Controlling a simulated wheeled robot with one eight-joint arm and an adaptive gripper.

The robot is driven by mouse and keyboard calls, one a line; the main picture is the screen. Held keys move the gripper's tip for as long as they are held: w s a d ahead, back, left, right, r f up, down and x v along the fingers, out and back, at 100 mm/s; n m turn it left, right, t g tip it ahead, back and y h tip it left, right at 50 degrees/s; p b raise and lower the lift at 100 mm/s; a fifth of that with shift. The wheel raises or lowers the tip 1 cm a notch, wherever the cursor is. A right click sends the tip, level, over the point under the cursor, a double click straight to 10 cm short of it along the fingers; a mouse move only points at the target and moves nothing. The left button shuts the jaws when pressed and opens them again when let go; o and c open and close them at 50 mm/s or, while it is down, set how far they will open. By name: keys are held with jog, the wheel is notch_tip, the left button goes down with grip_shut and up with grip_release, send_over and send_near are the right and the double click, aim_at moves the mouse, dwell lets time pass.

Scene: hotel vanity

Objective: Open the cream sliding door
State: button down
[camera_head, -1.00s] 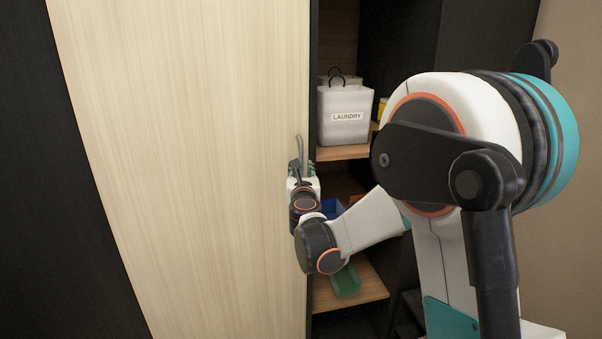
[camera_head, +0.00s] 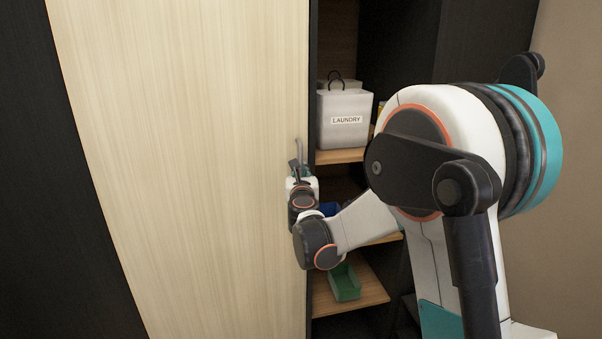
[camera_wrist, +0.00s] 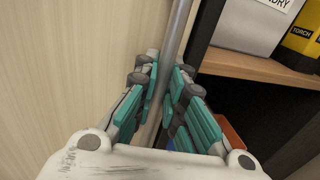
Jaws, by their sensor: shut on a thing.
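The cream sliding door (camera_head: 185,150) stands upright at left centre in the head view, with open shelving showing past its right edge. Its grey bar handle (camera_head: 299,150) runs vertically near that edge. My gripper (camera_head: 299,172) is at the handle, partly hidden behind my wrist. In the wrist view the door (camera_wrist: 70,70) fills the left side. The handle (camera_wrist: 178,30) runs down between the teal-padded fingers of my gripper (camera_wrist: 165,95), which are closed around it.
A green bin (camera_head: 344,282) sits on a lower shelf. A yellow torch box (camera_wrist: 303,38) and an orange bin (camera_wrist: 232,137) show in the wrist view. Dark panels flank the door and shelving.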

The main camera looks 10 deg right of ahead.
aim_at(127, 182)
jog(key=a+p, duration=0.3)
jog(key=a, duration=4.8)
jog(key=shift+a, duration=0.2)
jog(key=c, duration=1.7)
grip_release()
jog(key=shift+o, duration=0.2)
jog(key=shift+s, duration=0.1)
jog(key=s+a, duration=0.2)
jog(key=s, duration=0.9)
jog(key=shift+s+a, duration=0.15)
jog(key=shift+s, duration=0.2)
